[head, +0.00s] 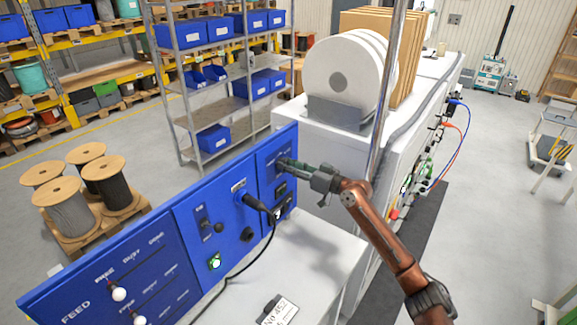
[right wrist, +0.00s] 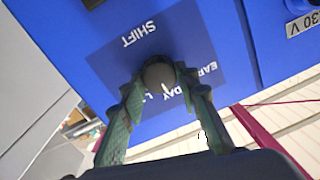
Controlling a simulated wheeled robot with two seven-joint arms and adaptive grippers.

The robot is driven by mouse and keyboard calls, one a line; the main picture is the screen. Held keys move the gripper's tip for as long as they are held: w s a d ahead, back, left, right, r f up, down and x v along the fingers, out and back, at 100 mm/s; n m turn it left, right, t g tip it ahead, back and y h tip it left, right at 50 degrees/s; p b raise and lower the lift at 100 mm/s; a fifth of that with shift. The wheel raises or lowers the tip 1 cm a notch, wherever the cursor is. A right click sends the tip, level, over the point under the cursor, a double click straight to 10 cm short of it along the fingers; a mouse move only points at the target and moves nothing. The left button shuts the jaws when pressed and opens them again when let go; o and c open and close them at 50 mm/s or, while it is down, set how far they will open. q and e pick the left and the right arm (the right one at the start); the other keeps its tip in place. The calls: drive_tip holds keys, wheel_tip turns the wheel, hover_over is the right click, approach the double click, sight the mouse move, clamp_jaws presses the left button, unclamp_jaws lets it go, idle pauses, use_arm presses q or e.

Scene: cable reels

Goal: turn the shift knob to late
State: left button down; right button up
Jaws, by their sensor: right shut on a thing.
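The shift knob (right wrist: 158,74) is a dark round knob on the blue panel, under the SHIFT lettering, which appears upside down in the right wrist view. Its white mark points toward the row of position labels, near DAY; the late label is mostly hidden by a finger. My right gripper (right wrist: 160,82) is shut on the knob, with one green finger on each side. In the head view my right gripper (head: 284,164) reaches the upper right part of the blue panel (head: 150,240) and hides the knob. My left gripper is not in view.
White-tipped levers (head: 119,294) stand at the lower left. A white machine with a large reel (head: 345,75) is behind, and a metal post (head: 388,90) rises near my arm.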

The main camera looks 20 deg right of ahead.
drive_tip(key=shift+c, duration=0.9)
drive_tip(key=c, duration=0.3)
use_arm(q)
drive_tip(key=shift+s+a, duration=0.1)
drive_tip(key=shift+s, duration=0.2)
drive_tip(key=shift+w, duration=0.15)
use_arm(e)
drive_tip(key=m+p, duration=0.3)
drive_tip(key=m, duration=0.5)
drive_tip(key=shift+w+d+m, duration=0.1)
drive_tip(key=shift+m, duration=0.2)
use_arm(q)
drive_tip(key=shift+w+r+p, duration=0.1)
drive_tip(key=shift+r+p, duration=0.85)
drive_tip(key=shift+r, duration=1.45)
use_arm(e)
drive_tip(key=shift+m, duration=1.6)
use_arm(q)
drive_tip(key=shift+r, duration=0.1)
use_arm(e)
drive_tip(key=shift+f+m, duration=0.1)
drive_tip(key=shift+m, duration=0.2)
